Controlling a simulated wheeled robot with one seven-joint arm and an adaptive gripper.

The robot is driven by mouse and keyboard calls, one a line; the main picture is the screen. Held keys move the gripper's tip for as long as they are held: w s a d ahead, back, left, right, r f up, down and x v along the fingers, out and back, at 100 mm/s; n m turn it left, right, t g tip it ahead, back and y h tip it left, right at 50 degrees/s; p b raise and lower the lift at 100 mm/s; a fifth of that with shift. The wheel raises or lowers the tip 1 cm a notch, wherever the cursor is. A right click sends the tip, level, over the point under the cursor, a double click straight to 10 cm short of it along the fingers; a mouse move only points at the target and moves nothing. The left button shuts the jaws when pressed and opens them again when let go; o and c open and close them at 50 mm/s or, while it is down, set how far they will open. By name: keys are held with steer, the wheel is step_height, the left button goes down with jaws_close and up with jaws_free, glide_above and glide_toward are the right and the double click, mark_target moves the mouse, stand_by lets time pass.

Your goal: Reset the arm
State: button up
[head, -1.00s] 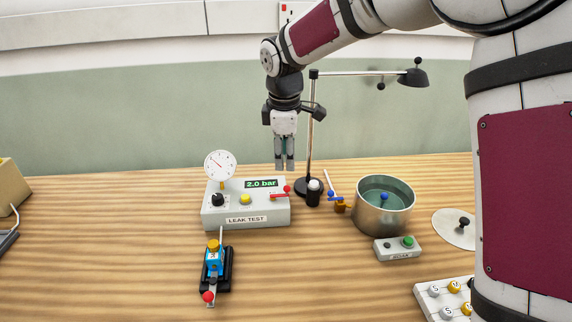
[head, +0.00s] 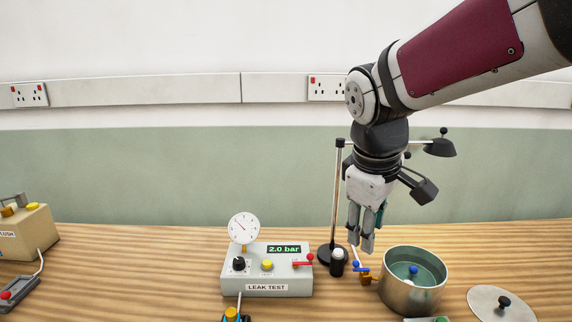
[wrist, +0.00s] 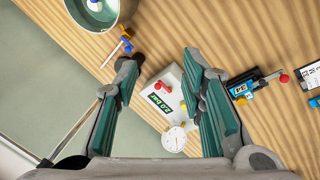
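My gripper (head: 360,240) hangs fingers down in the head view, above the bench between the leak test box and the metal pot. In the wrist view its two fingers (wrist: 162,64) are apart with nothing between them, so it is open and empty. The leak test box (head: 266,277) sits on the bench, with a round gauge (head: 243,228) and a display reading 2.0 bar. It also shows beyond the fingers in the wrist view (wrist: 170,88).
A metal pot (head: 411,295) of liquid stands below and right of my gripper. A lamp (head: 338,190) stands behind it, with a small dark bottle (head: 337,262) and a blue-handled valve (head: 361,268) nearby. A round lid (head: 502,304) lies right. A beige box (head: 27,232) stands left.

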steer(key=s+d+f+m, duration=0.1)
steer(key=s+m, duration=0.3)
steer(key=s, duration=0.5)
steer(key=s+d+f+m+t+y, duration=0.1)
steer(key=s+d+m, duration=0.3)
steer(key=s, duration=0.6)
steer(key=shift+s+m, duration=0.3)
steer(key=shift+m, duration=0.2)
